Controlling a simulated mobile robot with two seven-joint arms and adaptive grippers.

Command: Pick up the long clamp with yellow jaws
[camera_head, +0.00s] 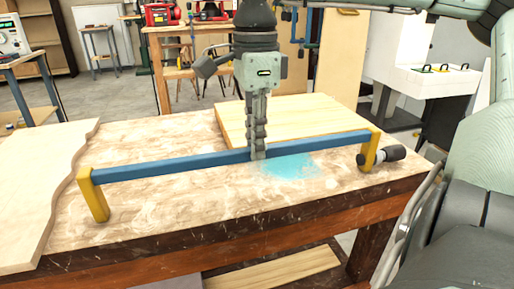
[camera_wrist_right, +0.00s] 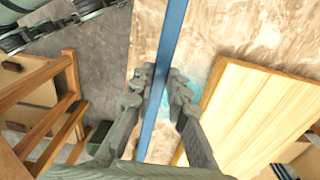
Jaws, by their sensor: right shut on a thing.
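The long clamp (camera_head: 190,165) lies across the workbench, with a blue bar, a yellow jaw (camera_head: 93,196) at the left end and a yellow jaw (camera_head: 370,148) with a dark handle (camera_head: 394,154) at the right end. My right gripper (camera_head: 258,152) points down and is shut on the middle of the blue bar. In the right wrist view the bar (camera_wrist_right: 173,42) runs between the two fingers of the gripper (camera_wrist_right: 161,76). The jaws seem to touch or hang just above the benchtop; I cannot tell which. My left gripper is not in view.
The workbench (camera_head: 165,210) has a pale, stained top with a blue paint patch (camera_head: 291,166). A wooden board (camera_head: 305,115) lies behind the bar, and a light, wavy-edged panel (camera_head: 35,190) covers the left side. Another wooden table (camera_head: 190,30) stands behind.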

